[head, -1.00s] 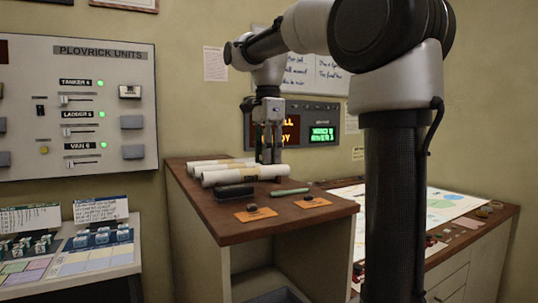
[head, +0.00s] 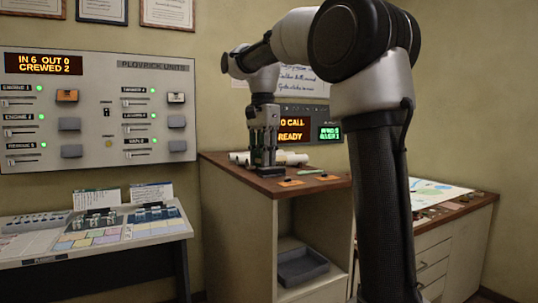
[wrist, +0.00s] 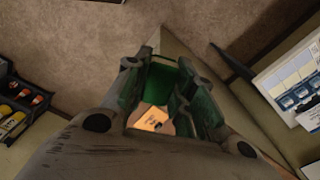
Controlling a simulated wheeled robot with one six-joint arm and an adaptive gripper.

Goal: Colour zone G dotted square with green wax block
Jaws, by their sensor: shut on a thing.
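My gripper (head: 263,168) is low over the near left part of the wooden cabinet top (head: 243,170). In the wrist view its jaws (wrist: 165,100) are shut, with green showing between them. I take this for the green wax block, but its outline is not clear. An orange card (wrist: 152,118) with a dark mark lies beneath the jaws. A coloured sheet like a map (head: 437,191) lies on the counter at the right, partly behind my arm. No zone G or dotted square can be made out.
Orange cards (head: 291,184) and a green stick (head: 310,172) lie on the cabinet top. White rolls (head: 293,159) lie behind the gripper. A grey tray (head: 301,267) sits on the shelf below.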

